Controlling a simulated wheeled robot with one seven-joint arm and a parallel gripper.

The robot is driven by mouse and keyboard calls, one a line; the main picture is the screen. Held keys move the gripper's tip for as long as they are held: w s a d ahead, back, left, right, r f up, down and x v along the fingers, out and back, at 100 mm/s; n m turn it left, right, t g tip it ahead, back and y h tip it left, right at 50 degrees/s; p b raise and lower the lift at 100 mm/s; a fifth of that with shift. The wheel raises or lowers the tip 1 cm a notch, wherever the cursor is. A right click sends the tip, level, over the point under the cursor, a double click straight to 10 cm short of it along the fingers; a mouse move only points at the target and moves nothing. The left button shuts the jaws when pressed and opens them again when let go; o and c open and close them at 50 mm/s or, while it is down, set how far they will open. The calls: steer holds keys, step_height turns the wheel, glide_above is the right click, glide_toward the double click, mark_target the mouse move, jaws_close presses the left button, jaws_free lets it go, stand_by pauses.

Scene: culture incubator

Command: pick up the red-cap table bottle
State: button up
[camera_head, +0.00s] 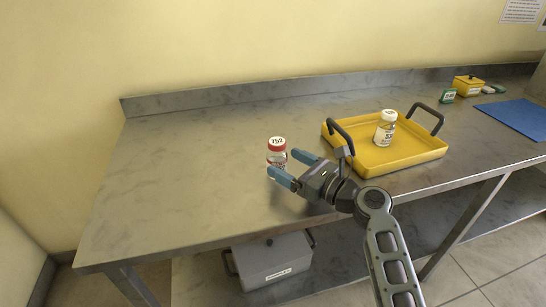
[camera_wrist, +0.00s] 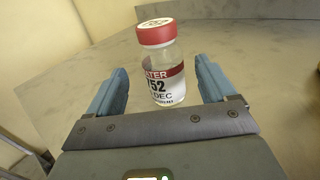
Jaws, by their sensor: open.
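The red-cap bottle (camera_head: 277,153) stands upright on the metal table, left of the yellow tray. It is clear with a printed label, and its cap top shows "752" or a similar number in the head view. In the wrist view the bottle (camera_wrist: 161,68) stands just beyond and partly between the finger tips, with its red cap up. My gripper (camera_head: 286,166) is open, its two blue fingers reaching toward the bottle from the right. In the wrist view my gripper (camera_wrist: 160,88) has a finger on each side, with gaps to the bottle. Nothing is held.
A yellow tray (camera_head: 413,155) with dark handles holds a white-capped bottle (camera_head: 385,128). A grey lidded box (camera_head: 270,262) is on the lower shelf. The table's left side is clear.

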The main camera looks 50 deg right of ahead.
mark_target(272, 154)
steer(key=w, duration=0.6)
steer(key=shift+d, duration=0.2)
steer(key=c, duration=1)
steer(key=shift+c, duration=0.5)
steer(key=shift+r+p, duration=0.1)
steer(key=shift+p, duration=0.2)
